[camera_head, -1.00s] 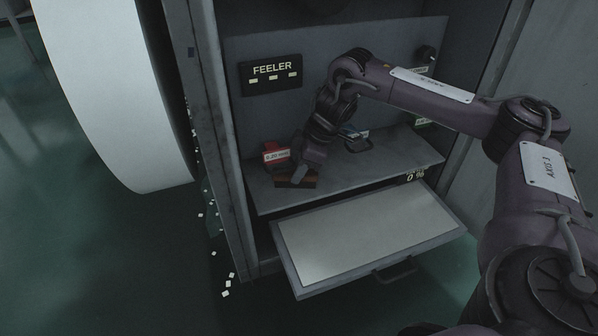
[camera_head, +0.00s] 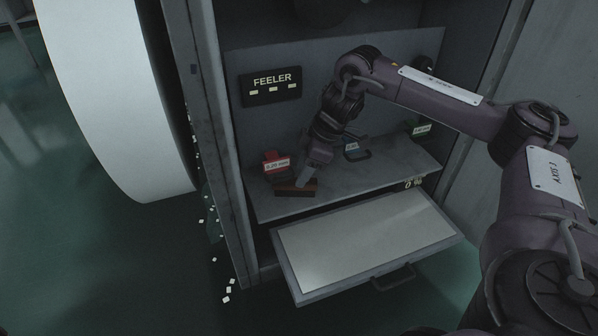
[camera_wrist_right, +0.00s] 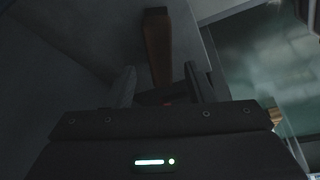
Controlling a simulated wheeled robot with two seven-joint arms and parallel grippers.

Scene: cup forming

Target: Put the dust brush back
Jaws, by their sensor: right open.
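The dust brush (camera_head: 297,188) is a brown wooden bar with a dark lower part. It lies on the cabinet shelf near its front left, beside the red block. In the right wrist view its brown wood (camera_wrist_right: 157,45) runs away from between the fingers. My right gripper (camera_head: 308,176) is at the brush from above, its fingers overlapping the brush's middle in the head view. Its fingers (camera_wrist_right: 158,88) are apart, one on each side of the wood's near end. Whether they touch it is hidden. My left gripper is out of view.
A red block (camera_head: 274,163) with a label sits behind the brush. A blue-handled item (camera_head: 356,150) and a green block (camera_head: 420,130) stand farther right on the shelf (camera_head: 390,172). A pulled-out drawer (camera_head: 365,240) with a pale top juts out below.

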